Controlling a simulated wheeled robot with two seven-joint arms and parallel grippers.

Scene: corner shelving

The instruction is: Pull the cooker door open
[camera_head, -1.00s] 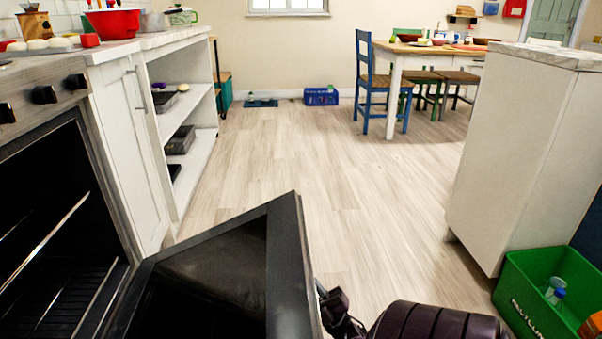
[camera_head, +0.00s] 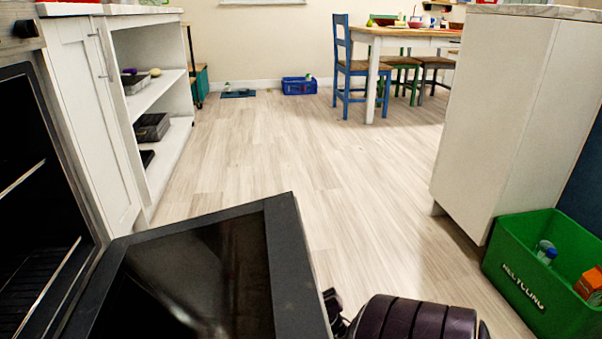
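The cooker (camera_head: 22,50) stands at the left edge with its dark oven cavity and wire racks showing. Its cooker door (camera_head: 215,270) is open, swung well out from the cavity, with its dark glass inner face showing and its outer edge rising slightly to the right. My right arm comes in at the bottom, right of the door. Part of my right gripper (camera_head: 334,304) shows close beside the door's outer edge. Its fingers are mostly hidden, so I cannot tell whether it touches the door. My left gripper is not in view.
A white cabinet (camera_head: 92,110) with open shelves adjoins the cooker. A white counter unit (camera_head: 490,110) and a green recycling bin (camera_head: 525,275) stand on the right. A blue chair (camera_head: 345,70) and table (camera_head: 400,38) stand at the back. The middle floor is clear.

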